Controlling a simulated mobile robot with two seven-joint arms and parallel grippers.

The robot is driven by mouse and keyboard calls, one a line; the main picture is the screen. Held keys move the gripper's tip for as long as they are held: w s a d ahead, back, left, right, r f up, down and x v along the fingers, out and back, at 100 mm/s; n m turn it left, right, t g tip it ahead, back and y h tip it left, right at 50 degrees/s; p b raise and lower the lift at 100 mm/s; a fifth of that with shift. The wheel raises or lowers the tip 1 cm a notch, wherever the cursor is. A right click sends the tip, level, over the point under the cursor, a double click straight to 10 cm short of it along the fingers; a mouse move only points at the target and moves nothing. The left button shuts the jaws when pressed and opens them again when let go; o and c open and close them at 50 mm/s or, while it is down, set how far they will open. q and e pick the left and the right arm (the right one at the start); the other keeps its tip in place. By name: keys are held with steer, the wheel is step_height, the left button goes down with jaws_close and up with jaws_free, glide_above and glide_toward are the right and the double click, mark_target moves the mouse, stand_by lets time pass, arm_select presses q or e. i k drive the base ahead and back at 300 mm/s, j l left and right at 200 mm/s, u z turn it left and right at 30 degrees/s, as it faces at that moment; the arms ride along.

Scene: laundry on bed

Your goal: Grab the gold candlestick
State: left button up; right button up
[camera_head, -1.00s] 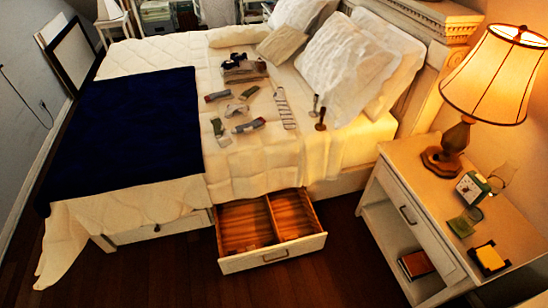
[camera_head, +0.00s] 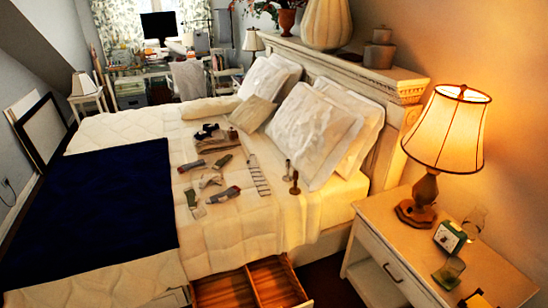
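Two small candlesticks stand upright side by side on the bed, to the left of the white pillows. The nearer one (camera_head: 294,183) looks brownish-gold. The other (camera_head: 287,171) is just behind and left of it and looks greyer. They are small in view, so their exact finish is hard to tell. Neither of my grippers is in view.
Folded clothes and several socks (camera_head: 225,194) lie left of the candlesticks, beside a striped item (camera_head: 258,175). An open drawer (camera_head: 270,282) juts from the bed's near side. A nightstand (camera_head: 375,225) with a lit lamp (camera_head: 449,130) stands at right.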

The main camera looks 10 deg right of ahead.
mark_target(293, 191)
steer(key=i+l+u, duration=0.25)
steer(key=i+l, duration=0.2)
steer(key=i, duration=0.35)
steer(key=i+l+u, duration=0.2)
steer(key=i+l, duration=0.4)
steer(key=i, duration=0.15)
steer(key=i+l+u, duration=0.25)
steer(key=i+l, duration=0.4)
steer(key=i+l+u, duration=0.25)
steer(key=i+l, duration=0.4)
steer(key=l, duration=0.25)
